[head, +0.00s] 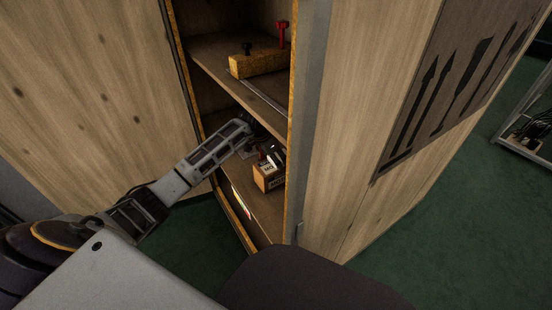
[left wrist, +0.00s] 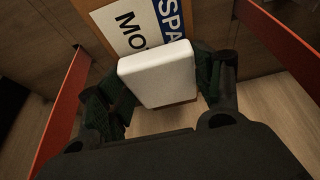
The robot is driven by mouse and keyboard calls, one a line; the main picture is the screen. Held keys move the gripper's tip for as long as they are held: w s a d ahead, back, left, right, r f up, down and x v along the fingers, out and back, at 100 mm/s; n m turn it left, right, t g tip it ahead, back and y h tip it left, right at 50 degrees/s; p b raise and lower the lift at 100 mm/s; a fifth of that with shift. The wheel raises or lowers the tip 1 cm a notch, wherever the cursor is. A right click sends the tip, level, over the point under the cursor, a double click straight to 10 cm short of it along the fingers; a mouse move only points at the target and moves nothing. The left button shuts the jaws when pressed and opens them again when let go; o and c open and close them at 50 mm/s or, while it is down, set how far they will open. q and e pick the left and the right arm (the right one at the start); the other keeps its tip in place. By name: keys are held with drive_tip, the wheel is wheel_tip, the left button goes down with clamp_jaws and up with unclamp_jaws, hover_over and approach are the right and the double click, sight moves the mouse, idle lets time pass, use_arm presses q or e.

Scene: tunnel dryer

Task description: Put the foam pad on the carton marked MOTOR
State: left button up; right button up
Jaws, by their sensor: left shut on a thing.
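My left gripper (left wrist: 160,85) is shut on a white foam pad (left wrist: 155,72), one finger on each side of it. The carton (head: 268,178) is a small orange-brown box with a label, on the lower shelf in the head view. In the left wrist view, its white label (left wrist: 128,28) shows "MO" and a blue patch shows "SPA"; the pad covers the rest. The pad overlaps the carton in that view; I cannot tell whether they touch. In the head view, my left gripper (head: 262,148) reaches into the cabinet by the carton, its fingers dark and unclear. My right gripper is out of view.
The lower shelf (head: 266,215) and upper shelf (head: 215,52) sit in a narrow wooden cabinet. A wooden block (head: 258,64) with red and black knobs lies on the upper shelf. The right cabinet side (head: 345,130) stands close by. Green floor lies at right.

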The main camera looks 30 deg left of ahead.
use_arm(q)
drive_tip(key=shift+f, duration=0.1)
drive_tip(key=o, duration=0.5)
drive_tip(key=shift+c, duration=0.2)
drive_tip(key=o, duration=0.4)
